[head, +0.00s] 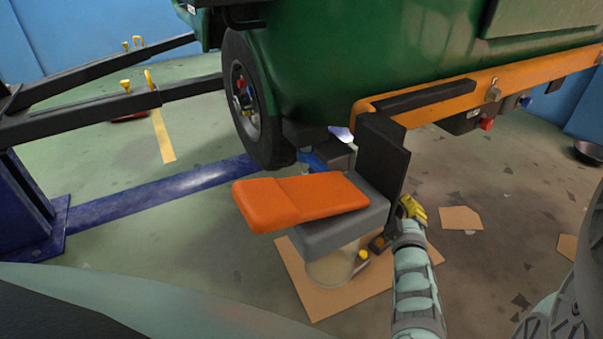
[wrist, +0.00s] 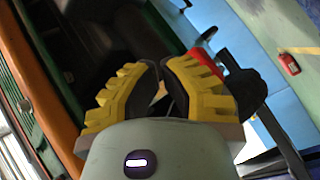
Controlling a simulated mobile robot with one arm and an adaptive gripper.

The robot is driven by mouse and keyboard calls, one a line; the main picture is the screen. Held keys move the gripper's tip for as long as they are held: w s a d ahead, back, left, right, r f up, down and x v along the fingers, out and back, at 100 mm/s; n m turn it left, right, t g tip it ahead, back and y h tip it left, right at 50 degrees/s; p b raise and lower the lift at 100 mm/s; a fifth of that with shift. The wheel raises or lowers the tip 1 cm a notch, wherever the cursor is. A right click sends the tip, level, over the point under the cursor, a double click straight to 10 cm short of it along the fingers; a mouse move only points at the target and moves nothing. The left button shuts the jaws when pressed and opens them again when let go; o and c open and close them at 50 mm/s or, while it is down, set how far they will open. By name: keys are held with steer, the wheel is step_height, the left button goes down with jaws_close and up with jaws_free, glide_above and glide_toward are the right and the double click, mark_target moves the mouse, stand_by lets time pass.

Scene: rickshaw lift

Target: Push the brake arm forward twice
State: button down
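My gripper (head: 412,208) has yellow ribbed fingers. It is low beside the right edge of an upright dark panel (head: 380,155), behind an orange-topped grey block (head: 300,199). In the wrist view my gripper (wrist: 158,80) shows two yellow fingers with black inner pads. Their tips lie close together, with dark shapes behind them. I see nothing clearly held, and cannot tell whether the fingers touch. No part can be picked out for certain as the brake arm. A green vehicle body (head: 400,60) with an orange lower rail (head: 480,92) is raised above the floor.
A black wheel (head: 250,100) stands left of the vehicle body. Dark lift arms (head: 120,105) reach in from the left, above a blue floor beam (head: 160,190). Cardboard (head: 340,300) lies under the block. Open floor (head: 500,200) lies right of my gripper. A red object (wrist: 290,63) shows in the wrist view.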

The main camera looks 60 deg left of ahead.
steer(key=c, duration=1.6)
jaws_free()
jaws_close()
steer(key=shift+s+d+f+n+g+h+b, duration=0.1)
steer(key=shift+d+f+n+g+h+b, duration=0.4)
steer(key=shift+n, duration=1.85)
steer(key=shift+s+d+f+n+g+h+b, duration=0.25)
steer(key=shift+d+n, duration=0.55)
steer(key=shift+n, duration=1.6)
steer(key=shift+w+d+f+n+g+h+b, duration=0.15)
steer(key=shift+d+n+g+h+b, duration=0.4)
steer(key=shift+n, duration=1.8)
steer(key=shift+s, duration=0.1)
steer(key=a, duration=0.8)
steer(key=shift+w+a+f, duration=0.15)
steer(key=shift+w+a, duration=0.15)
steer(key=shift+a, duration=0.05)
steer(key=shift+c, duration=0.4)
jaws_free()
